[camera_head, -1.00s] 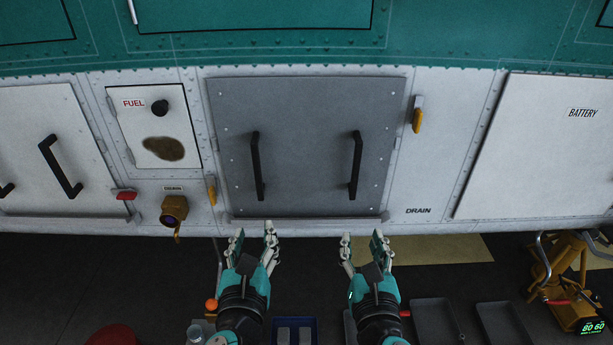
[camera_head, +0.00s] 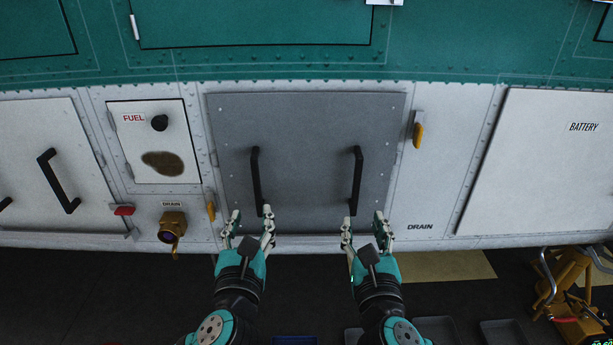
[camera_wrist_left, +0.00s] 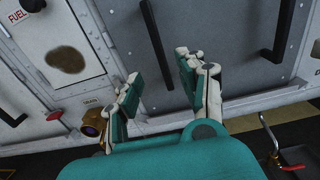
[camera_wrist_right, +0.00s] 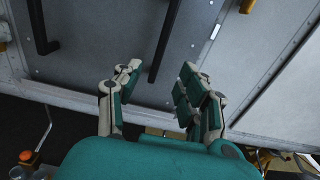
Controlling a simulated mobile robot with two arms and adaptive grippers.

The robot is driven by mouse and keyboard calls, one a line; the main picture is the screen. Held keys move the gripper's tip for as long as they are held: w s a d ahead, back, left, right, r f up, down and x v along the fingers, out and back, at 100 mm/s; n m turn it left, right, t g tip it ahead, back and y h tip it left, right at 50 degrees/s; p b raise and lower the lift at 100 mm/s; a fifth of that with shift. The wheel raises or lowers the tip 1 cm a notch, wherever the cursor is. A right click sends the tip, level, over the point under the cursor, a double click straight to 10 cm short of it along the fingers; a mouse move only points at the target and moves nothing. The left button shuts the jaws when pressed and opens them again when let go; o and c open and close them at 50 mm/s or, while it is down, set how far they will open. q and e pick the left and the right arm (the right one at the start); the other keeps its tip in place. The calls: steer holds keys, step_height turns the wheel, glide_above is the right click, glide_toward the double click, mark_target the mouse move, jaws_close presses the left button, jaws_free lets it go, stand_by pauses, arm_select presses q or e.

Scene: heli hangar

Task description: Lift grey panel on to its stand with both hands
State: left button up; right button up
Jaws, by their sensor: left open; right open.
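The grey panel (camera_head: 305,135) is upright in the white side of the helicopter, with two vertical black handles, the left handle (camera_head: 256,180) and the right handle (camera_head: 356,180). My left gripper (camera_head: 250,218) is open and empty at the lower end of the left handle, which also shows between its fingers in the left wrist view (camera_wrist_left: 157,40). My right gripper (camera_head: 364,222) is open and empty at the lower end of the right handle, which also shows in the right wrist view (camera_wrist_right: 164,40). Neither gripper visibly holds a handle. I cannot make out the stand.
A fuel panel (camera_head: 152,140) and a brass drain fitting (camera_head: 172,227) are left of the grey panel. A yellow latch (camera_head: 418,135) is at its right. A white battery panel (camera_head: 545,160) is further right, above a yellow jack (camera_head: 570,285). Dark floor lies below.

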mark_target(257, 191)
arm_select(q)
steer(key=w, duration=1)
steer(key=shift+w+a, duration=0.1)
steer(key=shift+w, duration=0.2)
arm_select(e)
steer(key=w, duration=1)
steer(key=shift+w+a, duration=0.15)
steer(key=shift+w, duration=0.15)
arm_select(q)
jaws_close()
arm_select(e)
jaws_close()
steer(key=shift+r, duration=0.1)
